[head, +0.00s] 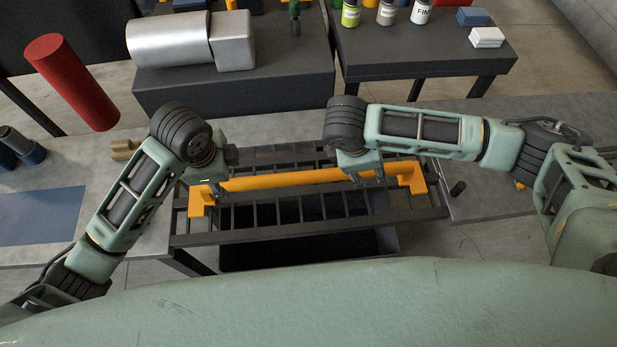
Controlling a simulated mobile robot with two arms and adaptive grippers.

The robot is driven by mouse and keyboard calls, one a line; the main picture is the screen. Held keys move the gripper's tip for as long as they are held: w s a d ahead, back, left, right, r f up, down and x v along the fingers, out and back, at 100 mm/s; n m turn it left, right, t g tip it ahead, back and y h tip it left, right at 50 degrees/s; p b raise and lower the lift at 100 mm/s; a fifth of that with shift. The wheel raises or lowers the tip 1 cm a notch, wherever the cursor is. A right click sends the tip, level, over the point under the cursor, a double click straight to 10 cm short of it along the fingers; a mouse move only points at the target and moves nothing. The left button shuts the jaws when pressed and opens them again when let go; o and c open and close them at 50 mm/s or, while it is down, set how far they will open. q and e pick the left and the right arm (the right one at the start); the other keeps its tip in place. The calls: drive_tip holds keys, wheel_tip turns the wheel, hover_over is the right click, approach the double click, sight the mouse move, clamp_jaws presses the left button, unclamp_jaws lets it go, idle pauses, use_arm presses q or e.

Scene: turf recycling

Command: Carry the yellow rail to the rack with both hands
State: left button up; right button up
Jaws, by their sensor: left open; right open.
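The yellow rail (285,181) lies across a dark slatted grate (300,209) in the middle of the head view, its end brackets at left and right. My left gripper (219,186) is open over the rail's left part, fingers pointing down. My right gripper (367,177) is open over the rail's right part, fingers also down. Both hide short stretches of the rail. I cannot tell whether the fingers touch it. The grate may be the rack, but I cannot tell; no other clear rack shows.
A red cylinder (72,82) stands at the left, near a blue mat (42,216). A grey machine (190,43) sits on a dark block behind the grate. A dark table (425,48) with labelled jars is at the back right. Grey worktop (490,190) lies right of the grate.

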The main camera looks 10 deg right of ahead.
sight(228, 184)
use_arm(q)
drive_tip(key=shift+w+a+r, duration=0.1)
drive_tip(key=shift+w+a, duration=0.05)
drive_tip(key=shift+a, duration=0.05)
use_arm(e)
drive_tip(key=shift+w+d+r+h, duration=0.2)
drive_tip(key=shift+d+h, duration=0.1)
drive_tip(key=shift+d, duration=0.3)
use_arm(q)
drive_tip(key=shift+w+f, duration=0.25)
drive_tip(key=shift+f, duration=1.05)
drive_tip(key=shift+w+f, duration=0.25)
drive_tip(key=shift+f, duration=1)
drive_tip(key=shift+w+f, duration=0.25)
drive_tip(key=shift+f, duration=1.05)
use_arm(e)
drive_tip(key=shift+x, duration=3.9)
use_arm(q)
drive_tip(key=shift+c, duration=0.2)
use_arm(e)
drive_tip(key=shift+a, duration=0.1)
drive_tip(key=shift+c, duration=0.2)
use_arm(q)
clamp_jaws()
use_arm(e)
clamp_jaws()
